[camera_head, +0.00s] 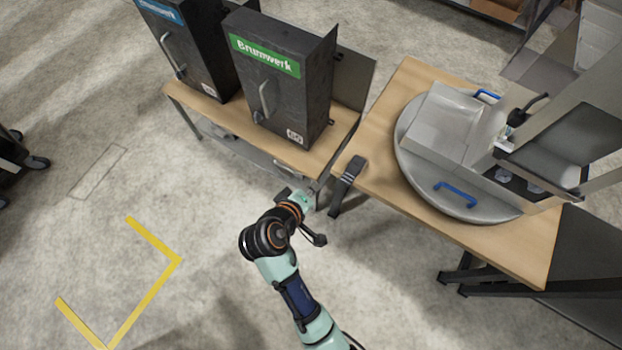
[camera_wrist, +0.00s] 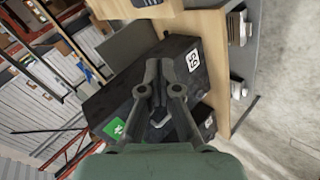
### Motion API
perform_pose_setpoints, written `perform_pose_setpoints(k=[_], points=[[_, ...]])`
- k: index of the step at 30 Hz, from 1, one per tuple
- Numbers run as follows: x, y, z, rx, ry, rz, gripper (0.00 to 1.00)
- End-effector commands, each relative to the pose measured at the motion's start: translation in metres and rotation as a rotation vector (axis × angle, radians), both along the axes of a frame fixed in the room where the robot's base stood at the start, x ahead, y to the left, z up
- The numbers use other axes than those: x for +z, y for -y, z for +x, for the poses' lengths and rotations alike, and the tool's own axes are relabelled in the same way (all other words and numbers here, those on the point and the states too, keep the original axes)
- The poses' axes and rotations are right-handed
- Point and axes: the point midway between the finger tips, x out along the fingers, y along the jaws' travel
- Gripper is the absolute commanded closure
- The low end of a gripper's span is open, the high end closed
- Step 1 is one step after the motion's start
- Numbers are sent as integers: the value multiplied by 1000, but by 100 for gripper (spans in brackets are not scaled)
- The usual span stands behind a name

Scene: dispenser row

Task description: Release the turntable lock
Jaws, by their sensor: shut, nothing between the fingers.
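The turntable (camera_head: 420,178) is a round grey disc on a wooden table, with blue handles (camera_head: 456,194) and grey metal housings on top. A black lever-like part (camera_head: 350,172) sits at the table's left edge; I cannot tell for sure that it is the lock. My gripper (camera_head: 312,187) is in front of the gap between the two tables, left of that black part and apart from it. In the wrist view my gripper (camera_wrist: 166,64) is shut and empty, its fingers in front of a dark cabinet. The turntable does not clearly show there.
Two dark dispenser cabinets, one with a green label (camera_head: 265,57) and one with a blue label (camera_head: 160,10), stand on the left table (camera_head: 315,160). A black hooked lever (camera_head: 530,105) rises behind the turntable housings. The floor at left, with yellow marking (camera_head: 150,290), is open.

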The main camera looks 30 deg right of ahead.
Motion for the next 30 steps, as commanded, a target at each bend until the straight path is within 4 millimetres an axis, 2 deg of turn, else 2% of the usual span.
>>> perform_pose_setpoints(k=[1, 3, 7, 11, 15, 18, 21, 30], points=[[-35, 14, -8, -14, -105, -94, 100], [-67, 35, -21, -25, -274, -256, 100], [-117, 63, -44, -4, -628, -590, 100], [-153, 70, -54, 73, -977, -931, 100], [-184, 59, -51, 183, -1260, -1237, 100], [-199, 48, -48, 246, -1379, -1384, 100], [-207, 40, -46, 283, -1439, -1465, 100], [-207, 38, -45, 293, -1454, -1491, 100]])
